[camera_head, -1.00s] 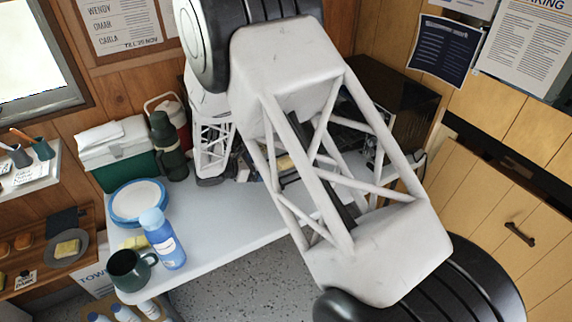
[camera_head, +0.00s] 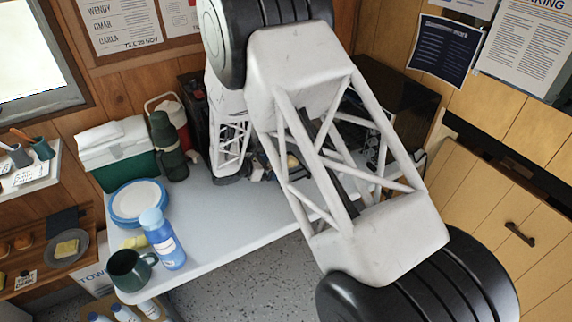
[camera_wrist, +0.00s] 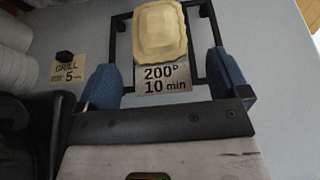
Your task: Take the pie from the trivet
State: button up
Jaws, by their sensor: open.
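The pie (camera_wrist: 161,32) is a pale golden, rounded-square pastry with a crimped rim. It sits on the trivet (camera_wrist: 117,44), a black open frame, in the upper middle of the wrist view. My gripper (camera_wrist: 165,78) is open, with its two blue fingers apart at the near side of the trivet. The pie lies beyond the fingertips, roughly centred between them, and nothing is held. In the head view my arm's lattice covers most of this spot; a small yellowish patch (camera_head: 293,162) shows through it, possibly the pie.
A card reading 200° 10 min (camera_wrist: 165,78) lies just before the pie. A GRILL card (camera_wrist: 68,74) and white stacked items (camera_wrist: 15,68) are at left. The table (camera_head: 215,215) also holds blue-rimmed plates (camera_head: 140,203), a bottle (camera_head: 163,240), a mug (camera_head: 130,269) and a green cooler (camera_head: 122,165).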

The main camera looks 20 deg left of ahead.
jog(key=shift+x, duration=1.05)
jog(key=shift+c, duration=0.4)
jog(key=c, duration=1.2)
